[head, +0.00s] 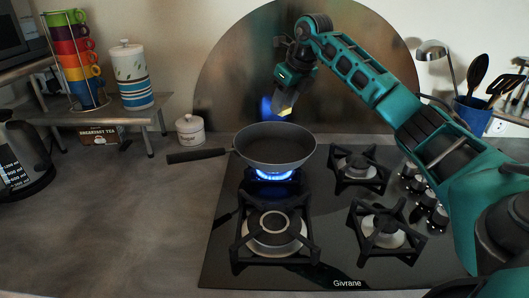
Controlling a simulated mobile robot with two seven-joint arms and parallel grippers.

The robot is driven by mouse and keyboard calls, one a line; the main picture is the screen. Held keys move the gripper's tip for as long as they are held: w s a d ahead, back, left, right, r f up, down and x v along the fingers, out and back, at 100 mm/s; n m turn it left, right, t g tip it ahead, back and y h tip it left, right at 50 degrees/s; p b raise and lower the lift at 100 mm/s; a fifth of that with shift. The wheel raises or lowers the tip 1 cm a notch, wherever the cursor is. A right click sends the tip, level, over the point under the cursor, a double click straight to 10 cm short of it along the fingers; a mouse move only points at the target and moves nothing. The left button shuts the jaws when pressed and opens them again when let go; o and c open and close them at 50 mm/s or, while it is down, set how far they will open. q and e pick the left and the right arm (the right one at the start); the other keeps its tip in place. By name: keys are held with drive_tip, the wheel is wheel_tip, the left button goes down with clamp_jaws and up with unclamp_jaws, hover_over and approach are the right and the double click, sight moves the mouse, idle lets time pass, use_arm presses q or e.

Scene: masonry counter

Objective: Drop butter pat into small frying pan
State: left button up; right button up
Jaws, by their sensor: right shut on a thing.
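A small black frying pan (275,145) sits on the back left burner over a lit blue flame, its handle pointing left. My right gripper (283,108) is above the far part of the pan, pointing down. It is shut on a small yellowish butter pat (285,112), which shows at its fingertips, apart from the pan and above it. The inside of the pan looks empty. My left gripper is not in view.
The black gas hob (330,270) has other burners with grates (272,232), which show no flame. A lidded jar (190,130) stands left of the pan. A kettle (25,155) stands at far left, and a utensil holder (472,115) at right. The counter (130,220) is clear at left.

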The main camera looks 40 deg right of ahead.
drive_tip(key=shift+f+b, duration=0.4)
drive_tip(key=shift+f, duration=0.55)
drive_tip(key=o, duration=1.1)
drive_tip(key=v, duration=1.3)
drive_tip(key=shift+p, duration=0.45)
drive_tip(key=shift+w, duration=0.1)
